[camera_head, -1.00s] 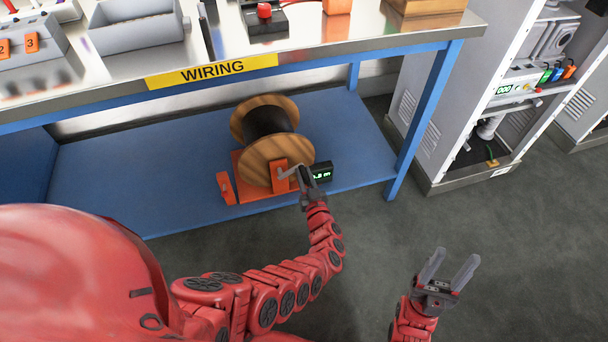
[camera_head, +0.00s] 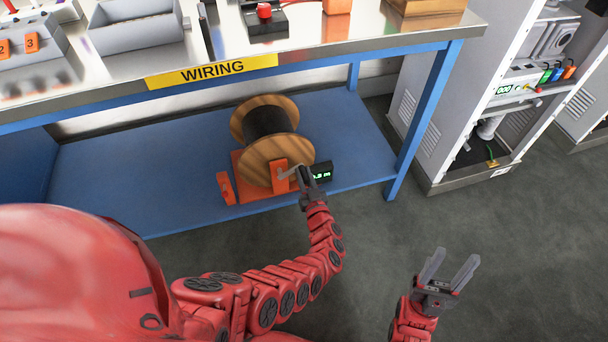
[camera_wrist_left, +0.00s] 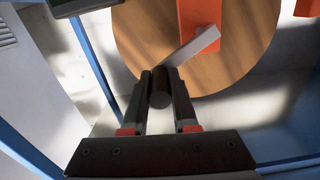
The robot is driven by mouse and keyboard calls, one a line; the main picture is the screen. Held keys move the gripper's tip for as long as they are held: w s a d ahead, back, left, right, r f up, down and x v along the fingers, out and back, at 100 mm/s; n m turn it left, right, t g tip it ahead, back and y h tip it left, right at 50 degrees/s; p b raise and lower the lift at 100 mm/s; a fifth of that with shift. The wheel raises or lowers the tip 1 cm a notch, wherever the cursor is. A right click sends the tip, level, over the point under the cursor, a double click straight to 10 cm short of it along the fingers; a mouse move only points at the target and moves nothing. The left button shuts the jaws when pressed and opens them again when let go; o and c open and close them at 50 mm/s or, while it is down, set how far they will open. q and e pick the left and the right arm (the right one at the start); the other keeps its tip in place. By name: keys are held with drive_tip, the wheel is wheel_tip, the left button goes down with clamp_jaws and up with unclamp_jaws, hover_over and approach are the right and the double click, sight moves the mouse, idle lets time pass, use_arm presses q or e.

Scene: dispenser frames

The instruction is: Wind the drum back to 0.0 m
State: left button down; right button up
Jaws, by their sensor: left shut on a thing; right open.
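The drum (camera_head: 270,124) is a wooden cable reel with black cable around its core, on an orange stand (camera_head: 279,176) on the blue lower shelf. A grey crank arm (camera_head: 290,171) comes off its hub; in the left wrist view the crank arm (camera_wrist_left: 196,48) ends at a dark round handle (camera_wrist_left: 160,92). My left gripper (camera_head: 306,177) is shut on this handle; its fingers (camera_wrist_left: 160,95) flank it. A small black display (camera_head: 323,171) with green digits stands beside the stand, partly hidden by my gripper; its reading is too small to make out fully. My right gripper (camera_head: 449,272) is open and empty above the floor.
The bench top with the WIRING label (camera_head: 212,71) overhangs the shelf (camera_head: 110,185). A blue bench leg (camera_head: 421,120) stands right of the drum. A grey cabinet (camera_head: 445,120) with instruments is further right. The floor (camera_head: 510,250) around my right gripper is clear.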

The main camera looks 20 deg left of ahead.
use_arm(q)
drive_tip(key=shift+a+r, duration=0.1)
drive_tip(key=shift+r, duration=0.05)
idle(0.4)
drive_tip(key=a+r+n, duration=0.1)
drive_tip(key=n, duration=0.2)
drive_tip(key=s+a+r+n, duration=0.1)
drive_tip(key=n, duration=0.1)
drive_tip(key=s+a+r+n, duration=0.1)
drive_tip(key=n, duration=0.2)
drive_tip(key=shift+s+a+r+n+b, duration=0.1)
drive_tip(key=shift+s+a+n+b, duration=0.1)
drive_tip(key=shift+n+b, duration=0.1)
drive_tip(key=shift+s+a+r+n+b, duration=0.1)
drive_tip(key=shift+s+a+n+b, duration=0.25)
drive_tip(key=shift+n, duration=0.4)
drive_tip(key=shift+s+a+r+n+b, duration=0.15)
drive_tip(key=shift+a+n+b, duration=0.25)
drive_tip(key=shift+n, duration=0.35)
drive_tip(key=c, duration=0.7)
unclamp_jaws()
